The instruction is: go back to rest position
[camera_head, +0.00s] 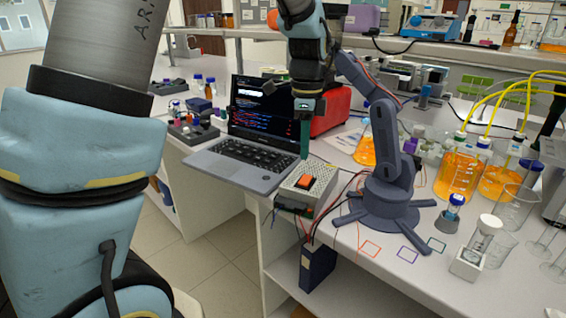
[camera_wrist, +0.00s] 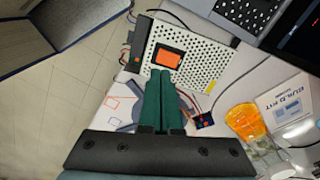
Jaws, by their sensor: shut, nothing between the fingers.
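My gripper (camera_head: 304,145) points straight down above the perforated metal box at the front edge of the bench. Its green fingers are together and empty, and they also show in the wrist view (camera_wrist: 161,82). The box (camera_head: 320,185) has an orange-red rocker switch (camera_head: 306,182) on top. In the wrist view the switch (camera_wrist: 166,59) lies just beyond the fingertips. I cannot tell whether the fingertips touch the box. My upper arm fills the left of the head view.
An open laptop (camera_head: 240,150) stands left of the box. A blue-grey small robot arm (camera_head: 388,190) stands close on the right, with loose wires around it. Flasks of orange liquid (camera_head: 458,172) and glassware crowd the right side. Open floor (camera_head: 210,255) lies in front of the bench.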

